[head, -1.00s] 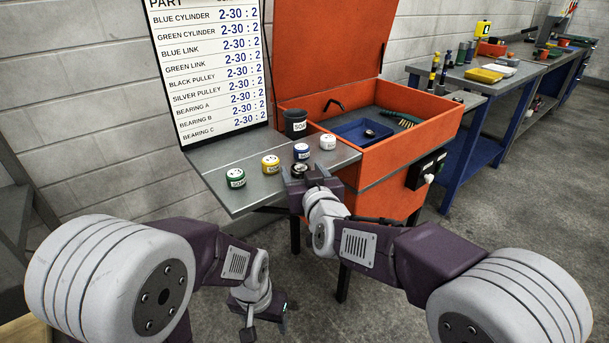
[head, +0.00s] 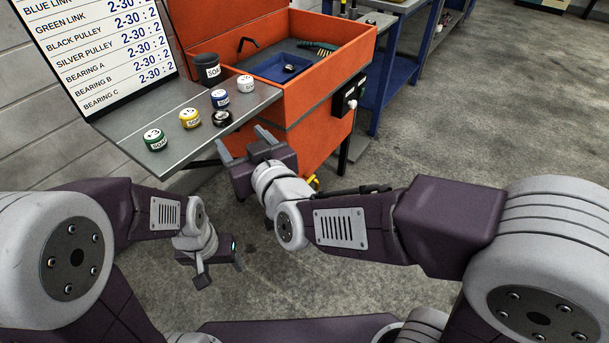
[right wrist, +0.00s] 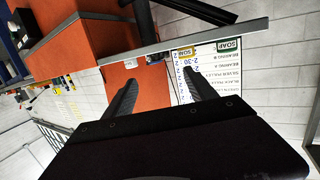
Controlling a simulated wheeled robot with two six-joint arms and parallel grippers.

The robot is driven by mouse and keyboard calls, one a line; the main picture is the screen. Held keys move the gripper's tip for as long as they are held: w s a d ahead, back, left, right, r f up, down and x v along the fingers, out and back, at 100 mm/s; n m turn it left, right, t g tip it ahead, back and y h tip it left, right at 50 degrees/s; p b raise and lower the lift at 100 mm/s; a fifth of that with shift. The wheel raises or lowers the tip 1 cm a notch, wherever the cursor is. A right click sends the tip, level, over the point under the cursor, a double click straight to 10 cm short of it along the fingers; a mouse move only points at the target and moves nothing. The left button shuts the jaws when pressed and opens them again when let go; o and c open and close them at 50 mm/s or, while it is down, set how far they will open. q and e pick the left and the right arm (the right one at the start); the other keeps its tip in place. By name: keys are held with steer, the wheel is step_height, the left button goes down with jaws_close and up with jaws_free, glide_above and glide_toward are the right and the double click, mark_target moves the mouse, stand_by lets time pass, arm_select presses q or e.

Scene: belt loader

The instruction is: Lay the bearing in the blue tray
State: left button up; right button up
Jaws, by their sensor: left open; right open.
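The blue tray (head: 268,70) lies inside the orange cabinet in the head view. A small dark round part (head: 290,68) lies in it. Another dark, shiny round part (head: 222,118) rests on the grey shelf near its front edge. Both look bearing-like; I cannot tell their type. My right gripper (head: 243,142) is open and empty, just off the shelf's front edge and apart from the shelf part. Its two fingers also show in the right wrist view (right wrist: 157,78), with nothing between them. My left gripper (head: 208,272) hangs low, open and empty, far from the shelf.
A part-list board (head: 105,50) stands behind. A green-handled brush (head: 318,47) lies beside the tray. Floor at right is clear.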

steer(key=d+f+m+g+h, duration=0.2)
steer(key=d+f+g+h, duration=0.25)
steer(key=d+f, duration=0.75)
arm_select(q)
steer(key=shift+o, duration=0.6)
arm_select(e)
steer(key=s+d+f+m+g+h, duration=0.3)
steer(key=s+d+f+g, duration=0.5)
steer(key=s+d+f, duration=0.5)
steer(key=s+d, duration=0.1)
steer(key=d, duration=0.1)
steer(key=shift+d+m+g, duration=0.3)
steer(key=shift+m+g, duration=0.05)
steer(key=shift+m, duration=0.05)
